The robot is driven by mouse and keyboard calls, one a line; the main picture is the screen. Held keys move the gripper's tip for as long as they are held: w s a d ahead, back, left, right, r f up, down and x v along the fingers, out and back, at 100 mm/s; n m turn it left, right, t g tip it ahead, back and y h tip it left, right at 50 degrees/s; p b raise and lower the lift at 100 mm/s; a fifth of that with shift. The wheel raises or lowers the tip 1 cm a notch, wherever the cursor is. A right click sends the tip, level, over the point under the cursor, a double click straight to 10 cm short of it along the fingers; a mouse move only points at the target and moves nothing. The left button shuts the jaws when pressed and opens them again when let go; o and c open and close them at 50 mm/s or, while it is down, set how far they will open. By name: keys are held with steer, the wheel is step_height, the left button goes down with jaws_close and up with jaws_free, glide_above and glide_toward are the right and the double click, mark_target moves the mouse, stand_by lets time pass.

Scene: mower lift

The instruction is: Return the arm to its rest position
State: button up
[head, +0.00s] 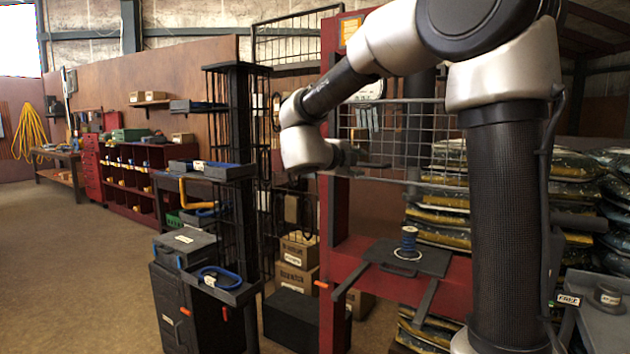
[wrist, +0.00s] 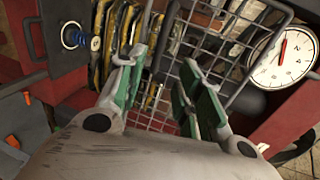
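My arm reaches in from the upper right of the head view, with its elbow raised and its forearm sloping down to the left. The wrist end is bent in front of the red frame and wire mesh. In the wrist view my gripper (wrist: 160,82) has its two green-padded fingers apart, with mesh showing through the gap. Nothing is between them. The gripper's fingertips are hard to make out in the head view.
A blue coil (head: 408,241) stands on a dark platform (head: 436,262) of the red frame (head: 333,250), below my wrist. Wire mesh (head: 400,135) and a dial (wrist: 284,58) are close to the gripper. Stacked bags (head: 440,225) lie behind. Open floor (head: 85,270) is at left.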

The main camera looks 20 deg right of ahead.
steer(key=w+a+f+n+t+y, duration=0.2)
steer(key=w+a+n+y, duration=0.1)
steer(key=a+n+y, duration=0.35)
steer(key=w+a+f+n+t+y, duration=0.2)
steer(key=a+f+n+t+y, duration=0.1)
steer(key=a+n+y, duration=0.4)
steer(key=s+a+f+n+g+y, duration=0.3)
steer(key=s+f+n+g, duration=0.15)
steer(key=s+n, duration=0.45)
steer(key=s+d+f+n+g+h, duration=0.1)
steer(key=s+d+n+g, duration=0.1)
steer(key=s+d, duration=0.3)
steer(key=s+d+f+n+g+h, duration=0.1)
steer(key=s+d, duration=0.4)
steer(key=s, duration=0.9)
steer(key=s+d+f+n+g+h, duration=0.2)
steer(key=s+d+n+g, duration=0.1)
steer(key=s, duration=0.6)
steer(key=shift+s+d, duration=0.25)
steer(key=shift+d, duration=0.65)
